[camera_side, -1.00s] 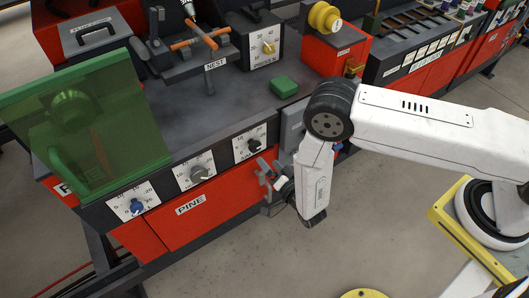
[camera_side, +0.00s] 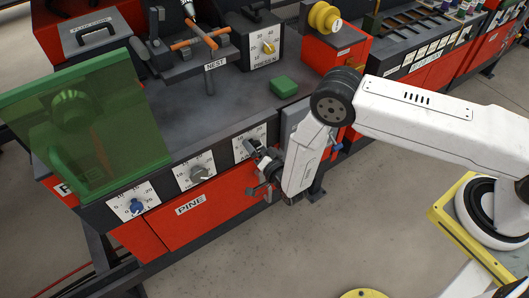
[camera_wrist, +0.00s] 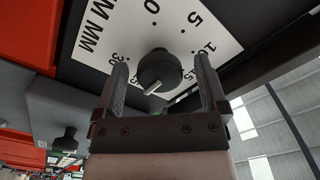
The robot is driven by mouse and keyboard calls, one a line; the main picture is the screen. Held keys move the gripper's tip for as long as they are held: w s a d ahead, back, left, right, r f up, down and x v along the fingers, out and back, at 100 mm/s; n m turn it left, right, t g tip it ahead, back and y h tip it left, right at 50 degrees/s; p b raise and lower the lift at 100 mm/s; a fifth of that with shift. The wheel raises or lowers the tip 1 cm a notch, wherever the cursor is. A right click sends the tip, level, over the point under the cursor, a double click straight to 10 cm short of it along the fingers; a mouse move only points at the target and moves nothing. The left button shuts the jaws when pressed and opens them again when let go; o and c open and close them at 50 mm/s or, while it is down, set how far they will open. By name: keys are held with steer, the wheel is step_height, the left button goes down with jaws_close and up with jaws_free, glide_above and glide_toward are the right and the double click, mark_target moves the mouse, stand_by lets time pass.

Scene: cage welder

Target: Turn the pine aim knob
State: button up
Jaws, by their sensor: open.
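The black knob (camera_wrist: 160,70) is on a white dial plate marked in MM. In the wrist view it sits between the two fingers of my gripper (camera_wrist: 161,72), with a gap on each side. Its pale pointer line slants toward the lower left of the picture. In the side view this is the rightmost dial (camera_side: 241,146) on the red front labelled PINE. My gripper (camera_side: 259,168) is in front of it and hides its knob and lower right part. My gripper is open and holds nothing. I cannot read which dial is named aim.
A grey knob (camera_side: 200,174) and a blue knob (camera_side: 136,206) sit on dials to the left. A green tinted screen (camera_side: 90,125) stands at the bench's left end. A green block (camera_side: 284,87) lies on the bench top. The floor in front is clear.

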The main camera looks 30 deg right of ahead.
steer(key=shift+w, duration=0.25)
jaws_close()
